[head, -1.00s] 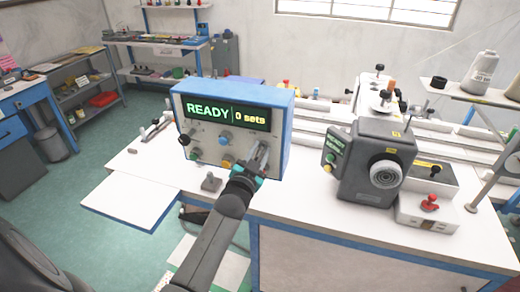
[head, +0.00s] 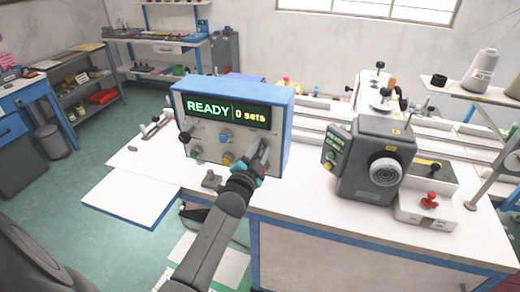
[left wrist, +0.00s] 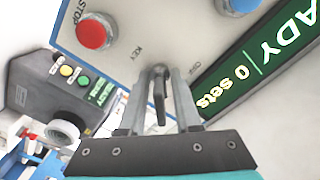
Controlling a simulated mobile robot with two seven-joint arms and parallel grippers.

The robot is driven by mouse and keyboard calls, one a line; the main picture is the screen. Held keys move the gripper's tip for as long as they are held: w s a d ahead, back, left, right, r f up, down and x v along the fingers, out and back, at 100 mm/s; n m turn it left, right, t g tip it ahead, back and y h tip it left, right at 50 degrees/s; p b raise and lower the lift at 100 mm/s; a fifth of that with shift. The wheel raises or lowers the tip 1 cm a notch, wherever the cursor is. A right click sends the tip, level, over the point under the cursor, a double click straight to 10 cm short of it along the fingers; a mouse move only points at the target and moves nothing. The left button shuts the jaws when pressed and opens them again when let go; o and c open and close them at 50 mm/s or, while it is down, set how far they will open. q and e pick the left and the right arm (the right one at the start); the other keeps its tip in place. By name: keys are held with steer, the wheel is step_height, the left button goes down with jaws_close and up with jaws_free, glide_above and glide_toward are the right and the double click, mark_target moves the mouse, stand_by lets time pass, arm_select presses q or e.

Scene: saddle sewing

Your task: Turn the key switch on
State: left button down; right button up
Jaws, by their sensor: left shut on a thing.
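The control box (head: 284,130) has a blue casing and a pale front panel. Its display (head: 228,111) reads "READY 0 sets". My left gripper (head: 262,152) is at the lower right of the panel and hides the key switch in the head view. In the left wrist view the key switch (left wrist: 159,95) is a dark key by the "KEY" label, with "OFF" printed close by. My left gripper (left wrist: 160,100) has its two fingers around the key, shut on it. A red stop button (left wrist: 95,32) and a blue button (left wrist: 238,5) flank it. My right gripper is not in view.
Thread cones (head: 480,70) stand on a rack at the right.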

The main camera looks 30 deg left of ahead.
arm_select(q)
steer(key=shift+f, duration=0.1)
steer(key=c, duration=1)
jaws_free()
steer(key=shift+o, duration=0.2)
steer(key=v, duration=1.5)
steer(key=shift+b, duration=0.4)
steer(key=shift+s+d, duration=0.1)
